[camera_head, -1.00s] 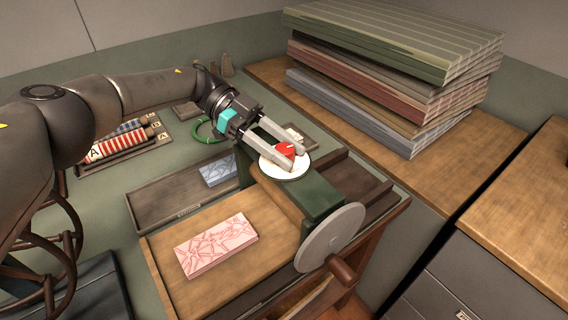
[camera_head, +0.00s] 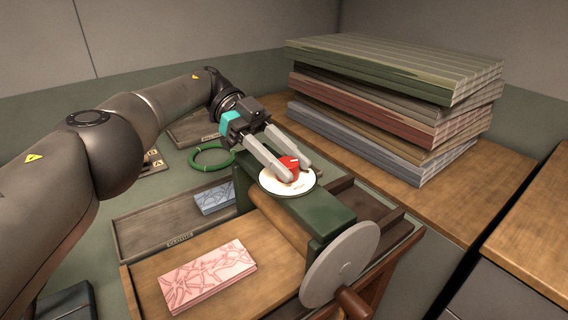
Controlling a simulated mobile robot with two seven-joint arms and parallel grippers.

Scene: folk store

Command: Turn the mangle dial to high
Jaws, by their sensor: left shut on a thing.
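The mangle (camera_head: 315,213) is a dark green housing with a wooden roller and a grey handwheel (camera_head: 340,263) at its front right. On its top lies a white round dial plate (camera_head: 271,184) with a red knob (camera_head: 289,167) at its middle. A pale pointer mark shows on the knob's top. My left gripper (camera_head: 290,170) comes in from the upper left, and its two grey fingers are shut on the red knob, one on each side. Marks on the dial plate are too small to read. My right gripper is not in view.
A pink patterned block (camera_head: 208,275) lies on the mangle's wooden board. A blue patterned block (camera_head: 215,197) lies in a dark tray (camera_head: 150,235) behind it. A green ring (camera_head: 211,158) lies on the bench. Folded cloths (camera_head: 395,100) are stacked at the back right.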

